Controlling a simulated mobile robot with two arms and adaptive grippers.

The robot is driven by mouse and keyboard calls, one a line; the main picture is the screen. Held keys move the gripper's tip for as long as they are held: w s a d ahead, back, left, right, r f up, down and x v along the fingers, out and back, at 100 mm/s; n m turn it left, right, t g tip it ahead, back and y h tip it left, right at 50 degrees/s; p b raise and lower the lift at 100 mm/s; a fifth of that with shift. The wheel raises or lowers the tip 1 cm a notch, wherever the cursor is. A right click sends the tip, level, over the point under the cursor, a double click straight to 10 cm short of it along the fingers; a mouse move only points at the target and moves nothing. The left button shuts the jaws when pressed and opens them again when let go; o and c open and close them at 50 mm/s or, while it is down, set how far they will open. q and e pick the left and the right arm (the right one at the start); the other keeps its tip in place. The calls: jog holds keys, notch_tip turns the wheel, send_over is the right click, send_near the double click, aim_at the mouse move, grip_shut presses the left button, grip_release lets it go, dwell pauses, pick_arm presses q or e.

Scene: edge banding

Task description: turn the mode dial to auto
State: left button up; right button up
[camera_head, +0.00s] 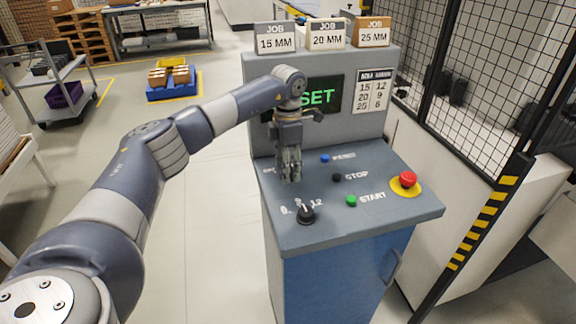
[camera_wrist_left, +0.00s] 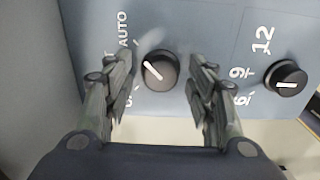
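The mode dial (camera_wrist_left: 159,70), a round black knob with a white pointer mark, sits on the blue-grey panel in the left wrist view. The AUTO label (camera_wrist_left: 123,28) is to its upper left. The pointer slants toward the upper left; I cannot tell whether it lines up with AUTO. Another label left of the dial is partly hidden by a finger. My left gripper (camera_wrist_left: 163,88) is open, one finger on each side of the dial, with gaps visible. In the head view, my left gripper (camera_head: 291,179) points down over the console and hides the dial. My right gripper is not in view.
A second dial (camera_head: 306,213) with number labels is close by, also in the left wrist view (camera_wrist_left: 287,78). Blue (camera_head: 325,158), black (camera_head: 337,178) and green (camera_head: 351,200) buttons and a red emergency stop (camera_head: 407,180) are to the right. The screen panel (camera_head: 376,62) rises behind.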

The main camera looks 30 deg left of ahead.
pick_arm(q)
notch_tip(320, 180, up, 12)
dwell(0.6)
dwell(0.5)
